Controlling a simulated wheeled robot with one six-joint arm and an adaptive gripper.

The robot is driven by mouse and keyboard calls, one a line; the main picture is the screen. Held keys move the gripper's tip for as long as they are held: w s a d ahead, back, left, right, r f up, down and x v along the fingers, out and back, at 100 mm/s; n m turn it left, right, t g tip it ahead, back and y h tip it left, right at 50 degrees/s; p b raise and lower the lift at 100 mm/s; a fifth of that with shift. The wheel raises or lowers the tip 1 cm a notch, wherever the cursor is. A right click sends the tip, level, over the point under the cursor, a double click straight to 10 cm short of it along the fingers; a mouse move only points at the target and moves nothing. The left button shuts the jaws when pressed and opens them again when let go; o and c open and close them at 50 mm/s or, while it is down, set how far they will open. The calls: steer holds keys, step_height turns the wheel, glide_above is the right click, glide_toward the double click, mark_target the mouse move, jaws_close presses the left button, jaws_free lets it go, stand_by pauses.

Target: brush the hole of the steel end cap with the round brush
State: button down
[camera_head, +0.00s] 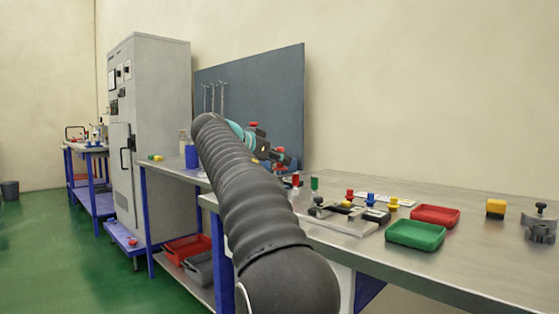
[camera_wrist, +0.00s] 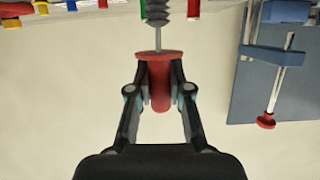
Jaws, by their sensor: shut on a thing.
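My gripper (camera_wrist: 159,92) is shut on the red handle (camera_wrist: 159,88) of the round brush in the wrist view. A thin metal shaft leads from the handle to the grey ribbed brush head (camera_wrist: 157,12), which runs off the top edge. In the head view my gripper (camera_head: 282,158) is held up over the bench in front of the dark panel, partly behind my arm; the brush is hard to make out there. I cannot tell the steel end cap for certain; a grey metal piece with a black knob (camera_head: 539,226) stands at the bench's right end.
The steel bench (camera_head: 460,262) carries a green tray (camera_head: 415,234), a red tray (camera_head: 435,215), a yellow block (camera_head: 495,208) and a plate with coloured knobs (camera_head: 340,220). A dark panel (camera_head: 290,90) stands behind. The bench's front right is clear.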

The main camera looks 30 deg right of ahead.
steer(key=shift+f+b, duration=0.9)
steer(key=shift+f, duration=0.15)
steer(key=shift+r, duration=0.15)
steer(key=shift+r+p, duration=0.95)
steer(key=shift+f+b, duration=1)
steer(key=shift+f, duration=0.1)
steer(key=shift+r+p, duration=1)
steer(key=shift+r, duration=0.1)
steer(key=shift+f+b, duration=1.05)
steer(key=shift+f, duration=0.05)
steer(key=shift+r+p, duration=2.35)
steer(key=shift+r, duration=0.25)
steer(key=shift+r+p, duration=0.5)
steer(key=shift+r, duration=0.45)
